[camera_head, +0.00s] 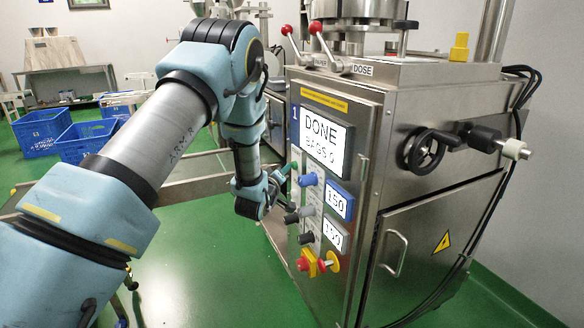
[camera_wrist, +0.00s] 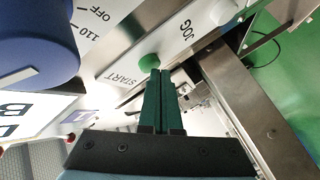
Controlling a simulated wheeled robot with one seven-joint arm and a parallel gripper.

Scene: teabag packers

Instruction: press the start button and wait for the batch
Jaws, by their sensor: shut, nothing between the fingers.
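The green start button (camera_wrist: 149,62) is in the upper middle of the wrist view, beside the word START. My gripper (camera_wrist: 160,74) is shut and empty, its dark green fingertips right at the button's lower edge. I cannot tell whether they touch it. In the head view my gripper (camera_head: 289,169) is at the left edge of the machine's front panel, and the button is not clearly visible there. The machine's display (camera_head: 323,141) reads DONE, with a BAGS line below it.
A white button marked JOG (camera_wrist: 222,12) is close to the right of the start button. A blue knob (camera_head: 308,180) and dark knobs share the panel. A red knob on a yellow plate (camera_head: 306,263) is lower down. Blue crates (camera_head: 88,137) stand on the floor behind my arm.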

